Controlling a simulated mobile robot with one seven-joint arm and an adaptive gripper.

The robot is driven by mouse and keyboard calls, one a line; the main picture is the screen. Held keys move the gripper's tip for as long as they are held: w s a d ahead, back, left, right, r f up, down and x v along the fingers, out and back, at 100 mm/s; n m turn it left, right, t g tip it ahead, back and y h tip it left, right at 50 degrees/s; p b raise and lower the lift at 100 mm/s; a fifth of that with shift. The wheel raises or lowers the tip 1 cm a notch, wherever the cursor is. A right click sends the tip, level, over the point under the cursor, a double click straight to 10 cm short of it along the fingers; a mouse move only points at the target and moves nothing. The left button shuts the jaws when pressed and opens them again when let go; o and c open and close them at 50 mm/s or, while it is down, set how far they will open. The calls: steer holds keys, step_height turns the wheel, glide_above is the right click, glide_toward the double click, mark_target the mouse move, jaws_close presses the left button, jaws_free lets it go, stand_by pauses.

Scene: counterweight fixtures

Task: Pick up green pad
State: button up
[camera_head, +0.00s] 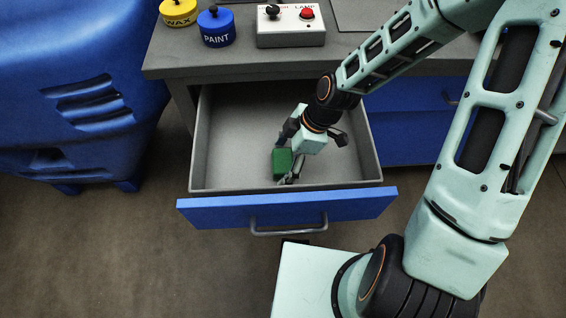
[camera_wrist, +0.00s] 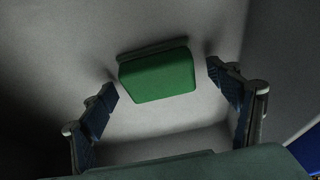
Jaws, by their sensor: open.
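The green pad (camera_head: 281,162) lies on the floor of the open drawer (camera_head: 230,174), near its front wall. In the wrist view the pad (camera_wrist: 158,76) is a green block with a darker edge along its far side. My gripper (camera_wrist: 162,82) is open, one finger to the left of the pad and one to the right. The pad shows between the fingertips with space on both sides, and nothing is held. In the head view my gripper (camera_head: 289,158) reaches down into the drawer and hides part of the pad's surroundings.
The drawer's blue front (camera_head: 225,214) has a grey handle (camera_head: 289,230). On the counter above stand a yellow WAX pot (camera_head: 179,12), a blue PAINT pot (camera_head: 217,27) and a LAMP box (camera_head: 291,27) with a red button. A blue machine (camera_head: 75,90) stands at left. The drawer's left half is clear.

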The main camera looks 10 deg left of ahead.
mark_target(283, 160)
steer(key=shift+c, duration=0.3)
steer(key=c, duration=1.2)
step_height(283, 160, up, 10)
steer(key=p, duration=0.3)
